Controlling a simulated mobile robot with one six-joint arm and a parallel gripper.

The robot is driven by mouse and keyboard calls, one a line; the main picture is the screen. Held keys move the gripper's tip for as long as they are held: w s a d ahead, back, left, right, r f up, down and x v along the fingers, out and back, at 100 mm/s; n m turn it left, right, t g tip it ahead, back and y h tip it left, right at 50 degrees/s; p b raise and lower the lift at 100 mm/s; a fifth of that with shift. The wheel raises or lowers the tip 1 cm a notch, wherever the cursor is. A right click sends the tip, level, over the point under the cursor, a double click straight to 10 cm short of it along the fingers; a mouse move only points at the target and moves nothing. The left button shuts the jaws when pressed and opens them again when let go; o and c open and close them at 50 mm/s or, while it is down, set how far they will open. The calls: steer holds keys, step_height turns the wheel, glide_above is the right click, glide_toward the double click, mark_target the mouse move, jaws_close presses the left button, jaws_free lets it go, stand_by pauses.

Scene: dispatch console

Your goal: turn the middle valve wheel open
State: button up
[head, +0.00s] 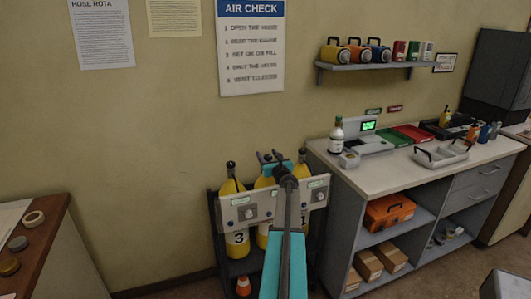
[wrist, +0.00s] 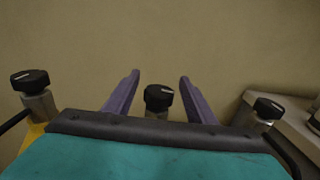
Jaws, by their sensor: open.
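Three black valve wheels show in the wrist view: a left wheel (wrist: 29,80), the middle valve wheel (wrist: 158,97) and a right wheel (wrist: 268,107). Each sits on a grey metal neck and has a pale mark on top. My gripper (wrist: 159,78) is open, its two purple fingers on either side of the middle wheel with gaps left and right. I cannot tell how far down the fingers reach beside it. In the head view my arm hides much of the middle yellow cylinder (head: 263,183); the left yellow cylinder (head: 236,243) bears a 3.
A dark rack (head: 215,225) with grey gauge panels (head: 246,209) holds the cylinders against the wall. A brown desk (head: 45,240) is at left. Floor between desk and rack is clear.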

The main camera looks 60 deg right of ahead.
steer(key=shift+x, duration=1.55)
steer(key=c, duration=1)
steer(key=shift+p, duration=0.3)
steer(key=shift+c, duration=0.2)
